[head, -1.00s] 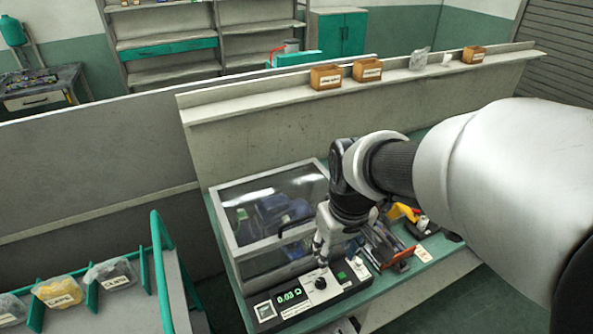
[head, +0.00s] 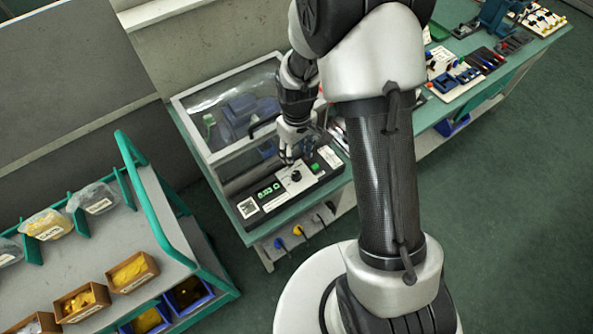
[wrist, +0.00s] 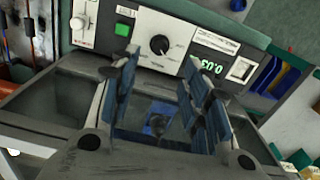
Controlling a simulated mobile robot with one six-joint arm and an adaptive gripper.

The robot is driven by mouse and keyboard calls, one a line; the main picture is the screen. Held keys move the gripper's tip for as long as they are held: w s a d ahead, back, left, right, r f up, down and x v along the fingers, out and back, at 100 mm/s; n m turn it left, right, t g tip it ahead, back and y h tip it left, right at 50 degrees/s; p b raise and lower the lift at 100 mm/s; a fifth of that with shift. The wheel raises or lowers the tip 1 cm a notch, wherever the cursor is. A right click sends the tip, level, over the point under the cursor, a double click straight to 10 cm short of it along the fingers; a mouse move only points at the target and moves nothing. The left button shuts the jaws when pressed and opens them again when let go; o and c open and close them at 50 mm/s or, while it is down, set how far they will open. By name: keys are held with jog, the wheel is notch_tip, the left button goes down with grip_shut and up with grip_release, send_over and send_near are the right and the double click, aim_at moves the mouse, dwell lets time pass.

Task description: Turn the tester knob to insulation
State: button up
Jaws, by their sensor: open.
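The tester (head: 270,202) is a dark box with a light front panel in front of a clear-lidded case. Its black round knob (head: 296,176) is at the middle of the panel, beside a green lit display (head: 268,190). In the wrist view the panel is upside down, with the knob (wrist: 159,44) between the green button (wrist: 122,30) and the display (wrist: 212,68), which reads 0.03. The knob's labels are too small to read. My gripper (wrist: 158,72) is open and empty, its fingers apart on either side of the knob's line. I cannot tell whether they touch it.
The clear-lidded case (head: 190,104) with a blue motor inside stands right behind the tester. A green-railed cart (head: 185,245) with bags and bins is at the left. More tools lie along the bench to the right. Floor is free at the far right.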

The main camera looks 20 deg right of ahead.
aim_at(297, 174)
notch_tip(297, 174, down, 10)
jog(key=shift+f+b, duration=0.15)
jog(key=shift+b, duration=0.8)
grip_shut()
